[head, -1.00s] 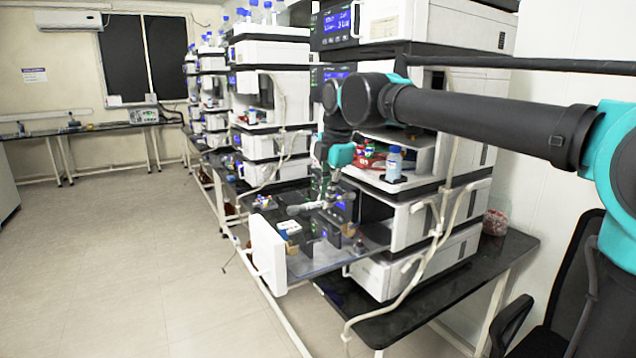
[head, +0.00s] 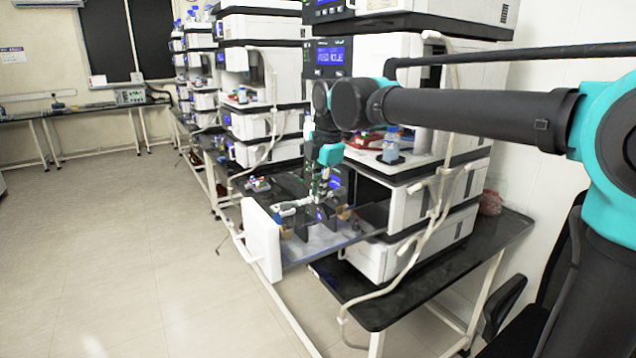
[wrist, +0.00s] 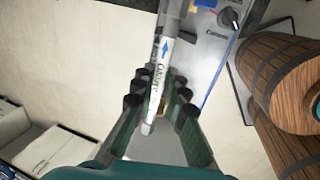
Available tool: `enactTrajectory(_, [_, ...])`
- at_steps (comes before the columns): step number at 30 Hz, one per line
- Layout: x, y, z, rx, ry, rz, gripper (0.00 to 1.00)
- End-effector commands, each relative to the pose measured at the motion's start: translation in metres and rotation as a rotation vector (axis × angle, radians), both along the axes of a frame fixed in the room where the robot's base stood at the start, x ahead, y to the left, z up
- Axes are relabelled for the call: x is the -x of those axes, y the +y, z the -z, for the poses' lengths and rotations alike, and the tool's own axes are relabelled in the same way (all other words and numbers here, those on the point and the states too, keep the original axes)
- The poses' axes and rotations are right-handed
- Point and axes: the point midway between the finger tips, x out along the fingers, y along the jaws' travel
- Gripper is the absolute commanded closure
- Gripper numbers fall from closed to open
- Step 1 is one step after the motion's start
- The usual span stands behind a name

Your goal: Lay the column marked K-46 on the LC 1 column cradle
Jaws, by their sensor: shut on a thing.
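My gripper (wrist: 158,97) is shut on a slim white column (wrist: 161,52) with a blue arrow and printed lettering. The column runs lengthwise between the dark green fingers. I cannot read K-46 on it. In the head view my gripper (head: 316,192) is low over the pulled-out tray, and the pale column (head: 291,206) shows there lying roughly level. Dark holders with small blue labels (head: 319,214) stand on the tray close to it. I cannot tell which is the LC 1 cradle, or whether the column touches one.
The tray (head: 328,247) has a white front panel (head: 261,239). Two brown wooden barrel-shaped things (wrist: 285,75) are close on the right in the wrist view. A blue-capped bottle (head: 391,145) stands in the stack behind. Open floor (head: 130,250) lies to the left.

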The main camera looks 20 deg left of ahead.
Motion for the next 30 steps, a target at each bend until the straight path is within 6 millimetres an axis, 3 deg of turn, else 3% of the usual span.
enactTrajectory(18, [0.0, 0.0, 0.048, 0.0, 0.0, 0.0, 1.0])
enactTrajectory(30, [0.0, 0.0, 0.056, 0.0, 0.0, 0.0, 1.0])
